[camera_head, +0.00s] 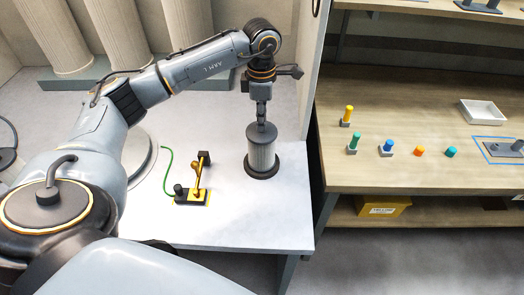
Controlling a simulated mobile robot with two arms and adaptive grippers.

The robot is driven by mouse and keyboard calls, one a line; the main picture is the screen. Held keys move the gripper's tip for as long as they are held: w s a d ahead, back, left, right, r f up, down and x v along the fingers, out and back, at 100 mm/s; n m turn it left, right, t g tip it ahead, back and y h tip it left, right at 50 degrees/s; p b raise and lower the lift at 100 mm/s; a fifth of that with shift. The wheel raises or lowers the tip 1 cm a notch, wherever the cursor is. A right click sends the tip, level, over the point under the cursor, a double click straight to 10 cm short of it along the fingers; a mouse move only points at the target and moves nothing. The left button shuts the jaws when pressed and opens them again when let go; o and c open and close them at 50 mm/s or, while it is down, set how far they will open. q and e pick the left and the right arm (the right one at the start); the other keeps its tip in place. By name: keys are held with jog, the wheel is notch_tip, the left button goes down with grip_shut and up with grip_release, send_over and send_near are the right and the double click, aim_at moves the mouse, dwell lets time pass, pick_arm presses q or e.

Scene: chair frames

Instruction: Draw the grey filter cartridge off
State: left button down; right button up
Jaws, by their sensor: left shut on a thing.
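The grey filter cartridge (262,152) stands upright on a dark round base on the white table (250,215). It is a ribbed light grey cylinder with a dark top cap. My left gripper (262,118) points down over it and is shut on the top of the cartridge. The fingertips are small in the view, and their exact hold is hard to make out. I cannot tell whether the cartridge's bottom is clear of the base. My right gripper is not in view.
A small yellow and black fixture (193,190) with a green hose stands left of the cartridge. Large pale cylinders (188,22) stand behind. On the right, a wooden bench (420,130) holds small coloured pegs and a white tray (482,110). A yellow box (383,207) sits on its lower shelf.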

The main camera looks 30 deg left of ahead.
pick_arm(q)
jog(key=shift+r+p, duration=1.45)
jog(key=shift+r, duration=1.1)
